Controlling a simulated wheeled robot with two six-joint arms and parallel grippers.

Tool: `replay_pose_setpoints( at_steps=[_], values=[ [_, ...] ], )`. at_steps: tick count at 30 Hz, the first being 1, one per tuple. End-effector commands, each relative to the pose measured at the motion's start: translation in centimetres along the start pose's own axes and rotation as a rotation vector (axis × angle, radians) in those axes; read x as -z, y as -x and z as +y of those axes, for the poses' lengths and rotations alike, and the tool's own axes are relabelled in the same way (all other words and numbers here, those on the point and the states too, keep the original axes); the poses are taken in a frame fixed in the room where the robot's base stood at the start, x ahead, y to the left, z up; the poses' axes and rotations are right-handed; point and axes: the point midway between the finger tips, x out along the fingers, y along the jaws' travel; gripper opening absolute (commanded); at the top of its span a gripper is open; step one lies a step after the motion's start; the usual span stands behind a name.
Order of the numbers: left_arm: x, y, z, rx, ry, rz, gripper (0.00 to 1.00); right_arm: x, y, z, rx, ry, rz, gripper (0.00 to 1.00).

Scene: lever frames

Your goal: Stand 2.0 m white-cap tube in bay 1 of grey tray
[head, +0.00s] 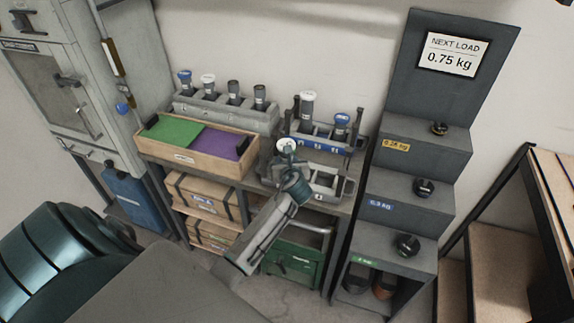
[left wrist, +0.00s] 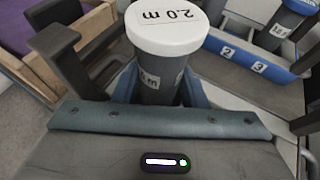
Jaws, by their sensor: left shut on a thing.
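My left gripper (head: 288,165) is shut on a grey tube with a white cap (left wrist: 165,28). The cap reads 2.0 m, and the tube shows between the two fingers in the left wrist view. In the head view the white cap (head: 286,146) shows above the gripper, at the left part of the grey tray (head: 328,183). The grey tray stands at the front of the shelf top. The gripper hides the tube's lower end and the tray's left bays, so I cannot tell whether the tube touches the tray. My right gripper is not in view.
A blue-fronted tray (head: 318,145) holding a white-cap tube (head: 307,103) and a blue-cap tube (head: 341,121) stands behind. A rack (head: 226,111) with several tubes is at back left. A wooden box (head: 183,160) with green and purple panels lies left. Grey steps (head: 405,190) stand right.

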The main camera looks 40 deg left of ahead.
Motion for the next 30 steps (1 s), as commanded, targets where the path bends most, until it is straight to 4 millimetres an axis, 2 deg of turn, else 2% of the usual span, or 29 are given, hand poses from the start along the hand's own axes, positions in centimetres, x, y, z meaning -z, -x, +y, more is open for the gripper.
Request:
replay_pose_setpoints(
  at_steps=[4, 11, 12, 15, 25, 30],
  values=[
    [1.7, -0.6, 0.0, -0.001, -0.003, 0.002, 0.09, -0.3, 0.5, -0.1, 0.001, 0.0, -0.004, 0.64],
    [2.0, -0.8, 0.0, 0.001, -0.001, 0.0, 0.09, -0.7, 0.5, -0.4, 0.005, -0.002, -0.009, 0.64],
    [2.1, -0.8, 0.0, 0.0, -0.001, 0.001, 0.42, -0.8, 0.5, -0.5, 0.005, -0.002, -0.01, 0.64],
    [2.1, -0.8, 0.0, 0.0, -0.001, 0.001, 0.6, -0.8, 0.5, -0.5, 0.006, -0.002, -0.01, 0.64],
    [2.1, -0.5, 0.0, 0.0, -0.001, 0.001, 0.6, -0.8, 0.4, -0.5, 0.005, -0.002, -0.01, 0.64],
    [2.3, 1.6, 0.0, 0.002, 0.001, 0.002, 0.6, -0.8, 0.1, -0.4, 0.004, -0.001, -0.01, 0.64]
  ],
)
